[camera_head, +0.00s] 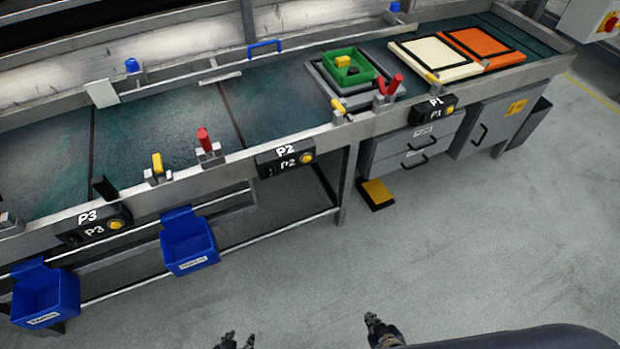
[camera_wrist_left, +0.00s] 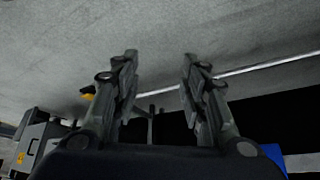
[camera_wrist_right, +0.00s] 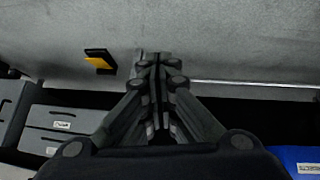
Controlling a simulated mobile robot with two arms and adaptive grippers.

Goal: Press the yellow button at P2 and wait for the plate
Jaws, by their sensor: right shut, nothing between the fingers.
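The P2 box (camera_head: 285,158) is a black box on the front rail of the bench, with a yellow button (camera_head: 307,158) at its right end. My left gripper (camera_head: 236,341) is low at the bottom of the head view, well in front of the bench; its fingers stand apart and empty in the left wrist view (camera_wrist_left: 160,80). My right gripper (camera_head: 372,319) is also at the bottom, to the right of the left one; its fingers are together with nothing between them in the right wrist view (camera_wrist_right: 152,62). Neither gripper touches the P2 box. A cream plate (camera_head: 434,57) and an orange plate (camera_head: 482,47) lie at the far right.
P1 (camera_head: 433,109) and P3 (camera_head: 95,226) boxes have similar yellow buttons. A green tray (camera_head: 340,78) with a yellow block sits on a grey plate. Blue bins (camera_head: 188,246) hang below the rail. A yellow-topped pedal (camera_head: 377,193) is on the floor. Open floor lies before the bench.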

